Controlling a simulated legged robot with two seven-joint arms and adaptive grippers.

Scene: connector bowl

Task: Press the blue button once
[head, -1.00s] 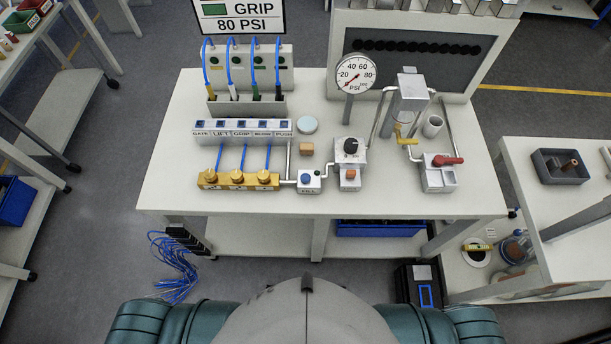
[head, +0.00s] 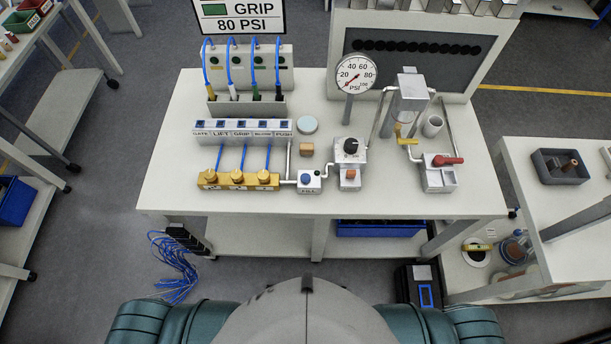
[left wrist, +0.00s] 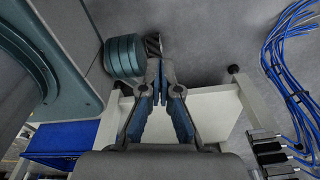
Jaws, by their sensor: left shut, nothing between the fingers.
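The blue button (head: 306,180) is a round cap on a small white box labelled FILL (head: 310,188), near the front middle of the white table (head: 400,200). My left gripper shows only in the left wrist view (left wrist: 163,97). Its two fingers are together at the tips with nothing between them. In that view it is near the table's leg and lower shelf, and the blue button is not visible. My right gripper is in neither view.
A brass manifold (head: 238,180) stands left of the button box. A valve block with a black knob and orange button (head: 349,174) stands right. A pressure gauge (head: 356,75) rises behind. Blue tubes (head: 177,270) hang at the table's left front.

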